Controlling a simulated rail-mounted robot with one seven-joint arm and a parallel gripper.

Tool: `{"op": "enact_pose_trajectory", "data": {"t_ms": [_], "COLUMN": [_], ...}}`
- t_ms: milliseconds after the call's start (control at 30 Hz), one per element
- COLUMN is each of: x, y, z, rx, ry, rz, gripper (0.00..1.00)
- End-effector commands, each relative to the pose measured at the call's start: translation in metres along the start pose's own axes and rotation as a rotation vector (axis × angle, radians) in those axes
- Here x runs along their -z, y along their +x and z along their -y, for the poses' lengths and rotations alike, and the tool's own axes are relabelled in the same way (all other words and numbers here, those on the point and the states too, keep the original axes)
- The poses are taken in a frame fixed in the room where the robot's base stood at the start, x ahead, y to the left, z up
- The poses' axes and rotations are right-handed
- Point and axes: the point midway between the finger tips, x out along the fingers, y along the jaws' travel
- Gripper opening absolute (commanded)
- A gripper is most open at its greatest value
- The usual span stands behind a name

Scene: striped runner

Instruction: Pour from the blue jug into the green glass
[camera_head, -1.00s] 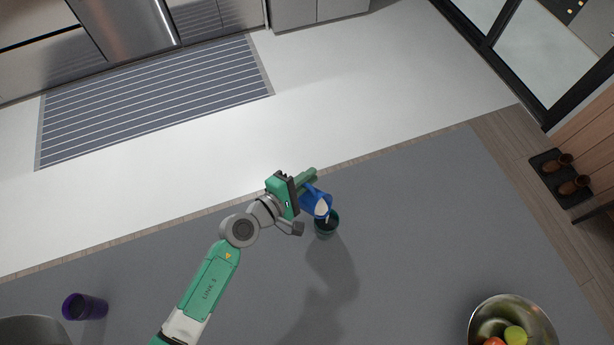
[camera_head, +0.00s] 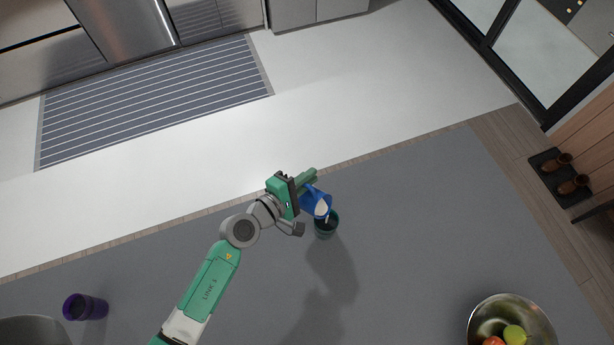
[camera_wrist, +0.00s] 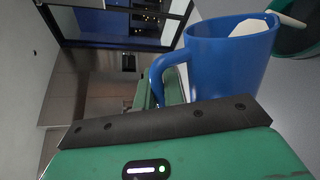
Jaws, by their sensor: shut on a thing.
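The blue jug (camera_head: 316,200) is tilted in the air with its mouth toward the green glass (camera_head: 326,228). White contents show inside the jug, and in the wrist view a white stream runs from the rim of the jug (camera_wrist: 226,68) toward the glass (camera_wrist: 293,40). The dark green glass stands upright on the grey counter just below the jug's lip. My gripper (camera_head: 306,184) is shut on the jug's handle, at the jug's upper left in the head view. In the wrist view the handle is between the fingers, partly hidden. The glass's fill level cannot be told.
A purple cup (camera_head: 85,307) stands at the counter's lower left beside a partly seen grey round thing (camera_head: 30,330). A metal bowl with fruit (camera_head: 510,305) stands at the lower right. The grey counter (camera_head: 420,220) is clear around the glass.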

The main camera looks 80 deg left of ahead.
Motion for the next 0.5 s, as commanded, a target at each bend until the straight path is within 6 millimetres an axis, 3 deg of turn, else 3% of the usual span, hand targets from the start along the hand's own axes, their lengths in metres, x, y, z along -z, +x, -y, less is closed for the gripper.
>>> {"op": "enact_pose_trajectory", "data": {"t_ms": [233, 367, 500], "x": [0.002, 0.009, 0.021], "y": [0.0, -0.002, 0.001], "z": [-0.002, -0.007, -0.001], "rx": [-0.002, -0.001, -0.004], "ry": [-0.027, -0.142, -0.289], "rz": [0.006, 0.035, 0.069], "gripper": [0.0, 0.0, 0.0]}}
